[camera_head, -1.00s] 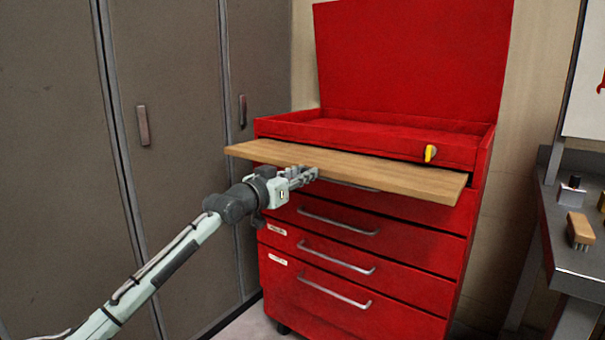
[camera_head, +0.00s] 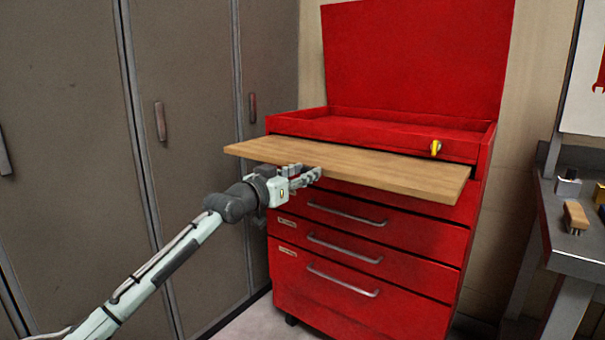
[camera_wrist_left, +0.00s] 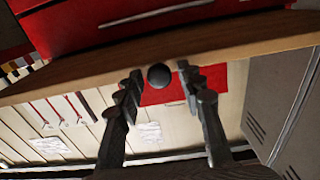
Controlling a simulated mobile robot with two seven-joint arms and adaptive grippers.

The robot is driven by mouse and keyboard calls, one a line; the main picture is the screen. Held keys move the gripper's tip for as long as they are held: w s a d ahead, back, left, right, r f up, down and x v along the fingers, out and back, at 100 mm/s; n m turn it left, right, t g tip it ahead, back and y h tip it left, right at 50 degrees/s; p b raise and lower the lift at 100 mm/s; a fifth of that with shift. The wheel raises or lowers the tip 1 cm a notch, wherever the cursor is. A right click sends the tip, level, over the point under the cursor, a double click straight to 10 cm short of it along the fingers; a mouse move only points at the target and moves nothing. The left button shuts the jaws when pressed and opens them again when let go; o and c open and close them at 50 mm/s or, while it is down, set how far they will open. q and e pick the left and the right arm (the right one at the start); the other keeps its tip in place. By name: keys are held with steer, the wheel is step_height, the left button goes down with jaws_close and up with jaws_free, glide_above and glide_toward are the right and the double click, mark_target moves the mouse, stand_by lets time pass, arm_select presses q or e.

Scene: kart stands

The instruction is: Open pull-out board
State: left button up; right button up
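The wooden pull-out board (camera_head: 370,172) sticks well out of the red tool chest (camera_head: 440,285), below its top tray. In the left wrist view the board's wooden edge (camera_wrist_left: 235,52) runs across the picture, with a round black knob (camera_wrist_left: 159,76) on it. My left gripper (camera_head: 312,176) is at the board's front edge, towards its left half. In the left wrist view its two fingers (camera_wrist_left: 159,80) stand apart, one on each side of the knob, with small visible gaps. Finger contact is not clear. My right gripper is not in view.
Drawers with grey handles (camera_head: 345,248) are shut below the board. A yellow knob (camera_head: 436,148) sits on the chest front above it. Grey lockers (camera_head: 195,110) stand left. A metal workbench (camera_head: 580,255) with a brush (camera_head: 576,216) stands right.

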arm_select(q)
steer(key=v, duration=1.2)
steer(key=s+a+f+n+g+y, duration=0.15)
steer(key=s+f, duration=0.25)
steer(key=f, duration=0.6)
steer(key=s+a+f+n+g+y, duration=0.1)
steer(key=s+a+f+y, duration=0.25)
steer(key=f, duration=0.75)
steer(key=s+a+f+n+g+y, duration=0.15)
steer(key=s+f, duration=0.35)
steer(key=f, duration=0.5)
steer(key=s+a+f+g+y, duration=0.1)
steer(key=s+a+f, duration=0.3)
steer(key=s, duration=0.5)
steer(key=s+a+f+n+g+y, duration=0.1)
steer(key=s+a+f+g, duration=0.3)
steer(key=s+f, duration=0.4)
steer(key=s+a+f+g+y, duration=0.2)
steer(key=s+a+f, duration=0.3)
steer(key=s, duration=0.5)
steer(key=shift+s+a+f+n+g+y, duration=0.15)
steer(key=shift+s+f+n+g+y, duration=0.15)
steer(key=shift+f+y, duration=0.35)
steer(key=shift+r, duration=0.1)
